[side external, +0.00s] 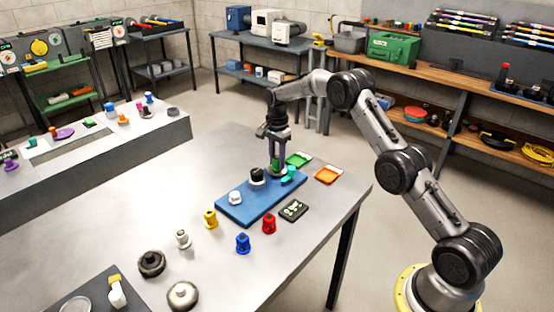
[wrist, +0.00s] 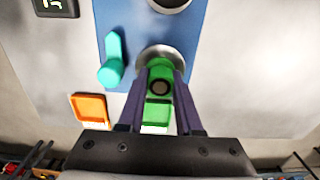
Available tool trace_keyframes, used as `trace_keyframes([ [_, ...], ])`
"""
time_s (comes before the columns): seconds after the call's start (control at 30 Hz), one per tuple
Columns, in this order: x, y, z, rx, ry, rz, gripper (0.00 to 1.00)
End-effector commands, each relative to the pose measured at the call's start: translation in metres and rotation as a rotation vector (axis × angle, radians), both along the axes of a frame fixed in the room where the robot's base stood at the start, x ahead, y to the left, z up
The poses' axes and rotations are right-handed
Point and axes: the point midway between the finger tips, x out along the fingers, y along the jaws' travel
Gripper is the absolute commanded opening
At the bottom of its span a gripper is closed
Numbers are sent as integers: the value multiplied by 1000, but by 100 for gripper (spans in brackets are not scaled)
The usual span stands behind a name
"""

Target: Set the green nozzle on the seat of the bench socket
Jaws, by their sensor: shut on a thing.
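My gripper (side external: 276,165) points down over the far end of the blue board (side external: 233,212), shut on the green nozzle (side external: 275,165). In the wrist view the green nozzle (wrist: 161,68) is between the two fingers of my gripper (wrist: 160,84), its dark round opening facing the camera. A round silver seat (wrist: 147,55), apparently the bench socket, shows behind the nozzle on the blue board (wrist: 198,37). The nozzle is in line with this seat and partly hides it. I cannot tell whether they touch.
Beside the seat is a teal piece (side external: 288,176); a black piece (side external: 257,175) and a white piece (side external: 235,198) stand along the board. A green tray (side external: 299,159) and an orange tray (side external: 326,174) lie close by.

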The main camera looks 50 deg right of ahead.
Motion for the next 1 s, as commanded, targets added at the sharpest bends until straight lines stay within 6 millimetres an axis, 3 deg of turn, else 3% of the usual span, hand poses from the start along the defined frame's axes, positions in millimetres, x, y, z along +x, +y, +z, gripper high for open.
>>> trace_keyframes([
  [0.57,0,0,-10,0,-1,0,0],
  [0.6,0,0,-11,0,-1,0,36],
  [0.77,0,0,-11,0,-1,0,64],
  [0.8,0,0,-11,0,-1,0,69],
  [1.0,0,0,-6,0,-1,0,69],
])
